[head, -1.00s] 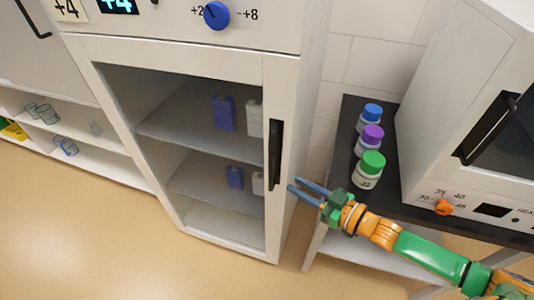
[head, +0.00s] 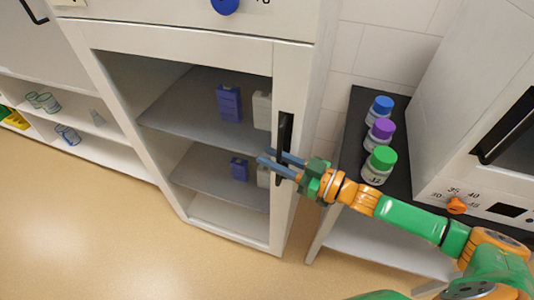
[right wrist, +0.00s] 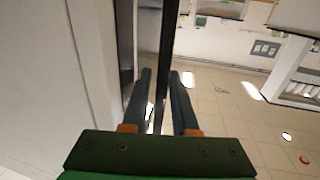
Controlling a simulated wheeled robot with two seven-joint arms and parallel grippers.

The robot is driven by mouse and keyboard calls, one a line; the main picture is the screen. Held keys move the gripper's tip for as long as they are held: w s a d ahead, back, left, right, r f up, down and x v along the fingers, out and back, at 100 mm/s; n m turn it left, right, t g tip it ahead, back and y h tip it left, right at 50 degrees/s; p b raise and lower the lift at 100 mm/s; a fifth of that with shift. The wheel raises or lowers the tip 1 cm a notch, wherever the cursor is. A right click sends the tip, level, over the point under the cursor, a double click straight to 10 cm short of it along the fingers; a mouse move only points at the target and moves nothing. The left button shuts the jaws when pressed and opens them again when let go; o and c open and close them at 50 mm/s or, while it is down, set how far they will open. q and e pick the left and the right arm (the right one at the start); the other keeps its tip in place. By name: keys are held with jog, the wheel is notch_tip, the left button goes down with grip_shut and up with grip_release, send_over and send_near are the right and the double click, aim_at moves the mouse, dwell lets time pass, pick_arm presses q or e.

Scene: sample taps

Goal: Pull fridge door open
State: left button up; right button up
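The white fridge (head: 170,38) has a framed door with a glazed front and a vertical black handle (head: 284,130) on its right side. The door looks closed. My right gripper (head: 264,157) is at the handle's lower part, its two blue-grey fingers pointing left across it. In the right wrist view the fingers (right wrist: 161,76) are apart, and the dark handle bar (right wrist: 168,35) runs between them. I cannot tell whether either finger touches the bar. My left gripper is not in view.
Blue and pale containers stand on the fridge shelves. Right of the fridge, a dark-topped table (head: 347,135) holds jars with blue (head: 380,108), purple (head: 378,133) and green (head: 379,166) lids, beside a white oven (head: 465,100). The floor (head: 120,240) in front is clear.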

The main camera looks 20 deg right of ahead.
jog(key=shift+x, duration=0.8)
jog(key=shift+s, duration=0.1)
grip_shut()
dwell(0.8)
